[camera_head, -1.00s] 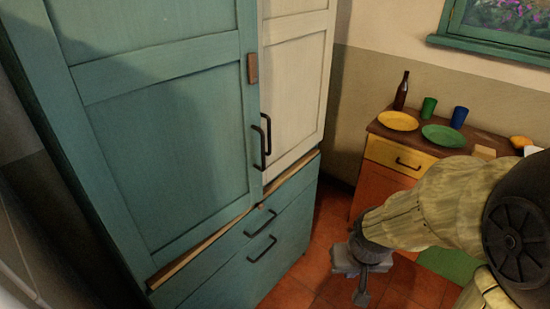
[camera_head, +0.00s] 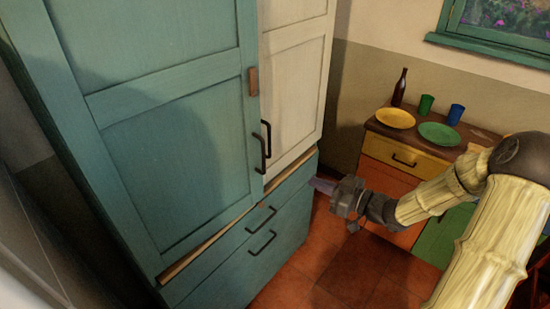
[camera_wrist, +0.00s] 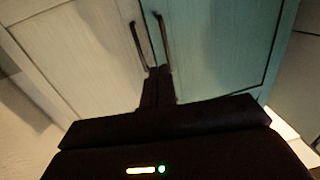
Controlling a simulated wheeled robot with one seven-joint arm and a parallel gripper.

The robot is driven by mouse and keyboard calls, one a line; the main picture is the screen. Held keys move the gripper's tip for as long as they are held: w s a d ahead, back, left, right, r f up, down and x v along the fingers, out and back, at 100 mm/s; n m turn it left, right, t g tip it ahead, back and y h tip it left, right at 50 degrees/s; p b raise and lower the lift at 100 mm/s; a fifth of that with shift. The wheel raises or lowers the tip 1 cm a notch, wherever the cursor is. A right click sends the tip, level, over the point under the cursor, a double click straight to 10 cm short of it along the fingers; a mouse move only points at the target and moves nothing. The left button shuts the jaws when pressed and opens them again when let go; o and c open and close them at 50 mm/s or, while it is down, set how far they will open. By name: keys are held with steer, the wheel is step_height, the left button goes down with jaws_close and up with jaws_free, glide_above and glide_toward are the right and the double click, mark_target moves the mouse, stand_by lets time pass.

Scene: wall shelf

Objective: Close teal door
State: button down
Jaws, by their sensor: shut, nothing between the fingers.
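The teal door (camera_head: 175,140) is the tall panelled left door of a cabinet, with a dark bar handle (camera_head: 258,151) near its right edge. It stands flush or nearly flush beside the white door; I cannot tell whether a small gap remains. In the wrist view the teal door (camera_wrist: 225,50) fills the right side, with its handle (camera_wrist: 163,40) just beyond the fingers. My gripper (camera_head: 318,186) is shut and empty, in front of the cabinet's lower right, pointing left toward it. In the wrist view my gripper (camera_wrist: 158,74) points at the seam between the doors.
The white door (camera_head: 294,90) adjoins on the right. Teal drawers (camera_head: 255,240) with dark handles lie below. A low colourful cabinet (camera_head: 395,155) with plates, cups and a bottle stands behind my arm. Open tiled floor (camera_head: 310,270) lies below my gripper.

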steer(key=shift+s+r+y, duration=0.2)
steer(key=shift+r+y, duration=0.2)
steer(key=shift+r, duration=0.05)
steer(key=shift+a, duration=0.1)
steer(key=p+x, duration=0.3)
steer(key=x, duration=1.1)
steer(key=shift+f+p, duration=0.2)
steer(key=shift+p, duration=0.1)
steer(key=shift+s, duration=0.1)
